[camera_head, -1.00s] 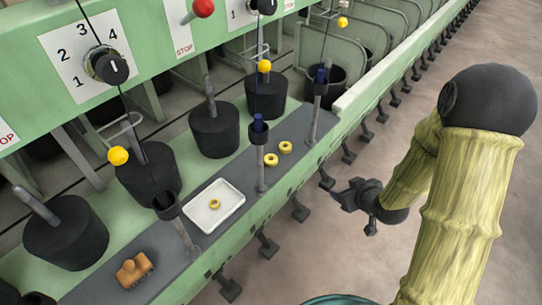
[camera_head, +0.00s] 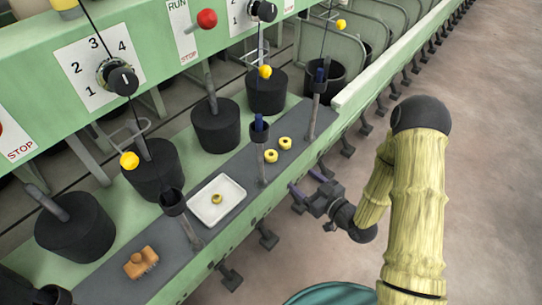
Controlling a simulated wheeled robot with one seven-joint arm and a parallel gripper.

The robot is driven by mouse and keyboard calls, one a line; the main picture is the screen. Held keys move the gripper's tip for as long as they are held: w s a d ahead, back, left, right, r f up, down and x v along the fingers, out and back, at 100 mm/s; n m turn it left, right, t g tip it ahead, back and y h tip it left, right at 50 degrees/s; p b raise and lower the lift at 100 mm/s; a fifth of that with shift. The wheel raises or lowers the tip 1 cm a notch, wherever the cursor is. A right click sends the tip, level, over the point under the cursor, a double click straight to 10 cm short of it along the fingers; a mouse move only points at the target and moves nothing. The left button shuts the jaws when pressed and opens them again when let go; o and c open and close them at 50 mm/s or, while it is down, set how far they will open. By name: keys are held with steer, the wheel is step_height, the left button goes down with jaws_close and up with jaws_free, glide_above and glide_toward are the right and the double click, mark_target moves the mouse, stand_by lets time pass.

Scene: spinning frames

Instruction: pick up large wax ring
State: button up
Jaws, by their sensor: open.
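Two yellow wax rings lie on the grey strip of the frame: one (camera_head: 285,143) farther back and one (camera_head: 271,156) just nearer, close to a grey post. A third, smaller-looking yellow ring (camera_head: 216,199) lies in the white tray (camera_head: 208,219). The two rings outside the tray look larger; I cannot tell which of them is bigger. My gripper (camera_head: 304,181) is open and empty, off the frame's front edge, to the right of and below the two rings. Its fingers point left toward the frame, apart from every ring.
A wooden brush (camera_head: 141,262) lies on the strip at lower left. Grey posts with dark cups (camera_head: 173,201) rise along the strip's front edge. Black cylinders (camera_head: 215,125) stand behind. Several brackets jut out below the frame. The floor (camera_head: 480,180) at right is open.

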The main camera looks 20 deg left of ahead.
mark_target(275, 157)
steer(key=x, duration=1.1)
steer(key=shift+w+a, duration=0.25)
steer(key=shift+a, duration=0.05)
steer(key=x, duration=0.5)
steer(key=shift+w+a+f, duration=0.1)
steer(key=shift+c, duration=0.4)
steer(key=c, duration=0.9)
